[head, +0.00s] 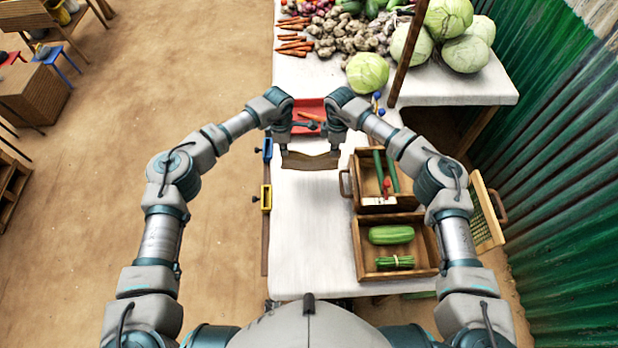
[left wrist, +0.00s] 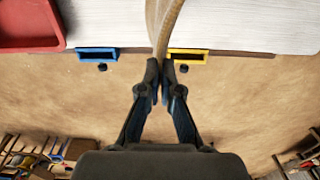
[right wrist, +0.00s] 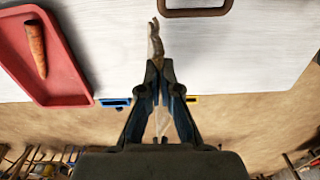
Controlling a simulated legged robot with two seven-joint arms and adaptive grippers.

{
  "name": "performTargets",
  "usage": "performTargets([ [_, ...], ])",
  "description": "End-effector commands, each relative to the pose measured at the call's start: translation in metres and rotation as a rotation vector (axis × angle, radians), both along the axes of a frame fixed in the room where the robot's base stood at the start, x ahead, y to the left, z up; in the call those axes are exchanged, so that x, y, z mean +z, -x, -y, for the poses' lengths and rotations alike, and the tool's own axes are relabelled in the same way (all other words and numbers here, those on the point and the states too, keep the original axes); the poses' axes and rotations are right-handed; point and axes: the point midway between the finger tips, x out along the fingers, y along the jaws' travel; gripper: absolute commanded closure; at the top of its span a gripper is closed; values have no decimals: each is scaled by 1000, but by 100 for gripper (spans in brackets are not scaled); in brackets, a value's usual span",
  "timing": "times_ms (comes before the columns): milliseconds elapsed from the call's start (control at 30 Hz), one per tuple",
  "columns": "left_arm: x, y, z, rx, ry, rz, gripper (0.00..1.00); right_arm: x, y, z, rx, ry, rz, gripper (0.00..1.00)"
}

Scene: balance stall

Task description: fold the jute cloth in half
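The brown jute cloth (head: 310,161) hangs between my two grippers above the white table, its lower edge sagging slightly. My left gripper (head: 284,148) is at its left end and my right gripper (head: 336,147) at its right end. In the left wrist view the left fingertips (left wrist: 165,68) are closed on the cloth (left wrist: 164,22), seen nearly edge-on. In the right wrist view the right fingertips (right wrist: 160,70) are closed on the crumpled cloth edge (right wrist: 157,38). Whether the cloth touches the table cannot be told.
A red tray (head: 309,109) with a carrot lies just beyond the cloth. Wooden crates with vegetables, one green marrow (head: 391,234) among them, stand at right. Blue (head: 267,149) and yellow (head: 266,197) clamps line the left table edge. The near-left white tabletop (head: 310,240) is clear.

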Motion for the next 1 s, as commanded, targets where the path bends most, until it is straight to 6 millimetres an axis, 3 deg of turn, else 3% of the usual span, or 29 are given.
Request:
performTargets([
  [600,0,1,0,0,0,0,100,0,1,0,0,0,0,100],
  [733,0,1,0,0,0,0,67,0,0,0,0,0,1,100],
  [933,0,1,0,0,0,0,66,0,0,0,0,0,1,100],
  [967,0,1,0,0,0,0,64,0,0,0,0,0,1,100],
  [1000,0,1,0,0,0,0,54,0,0,0,0,0,1,100],
])
